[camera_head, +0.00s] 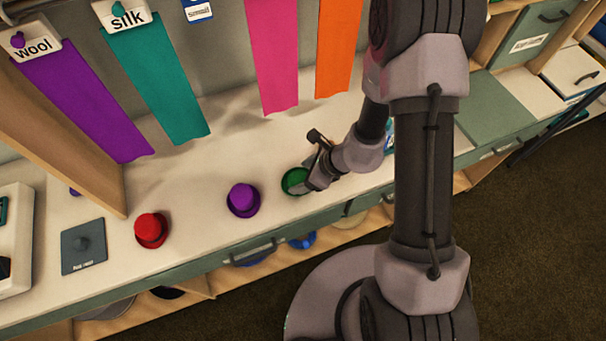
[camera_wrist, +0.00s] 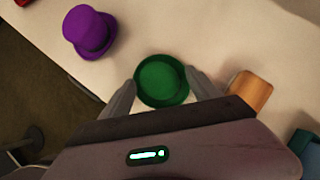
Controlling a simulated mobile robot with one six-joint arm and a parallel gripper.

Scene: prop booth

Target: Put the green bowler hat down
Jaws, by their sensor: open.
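The green bowler hat (camera_head: 293,180) is on the pale counter, to the right of the purple hat. In the wrist view the green hat (camera_wrist: 161,80) shows crown and brim from above, between the two fingers of my gripper (camera_wrist: 162,88). The fingers are open, one on each side of the brim; I cannot tell whether they touch it. In the head view my gripper (camera_head: 308,179) is at the hat's right side and hides part of it.
A purple hat (camera_head: 243,200) and a red hat (camera_head: 151,230) stand to the left on the counter (camera_head: 190,210). In the wrist view an orange-brown object (camera_wrist: 250,90) is close to the right finger. Fabric strips hang behind.

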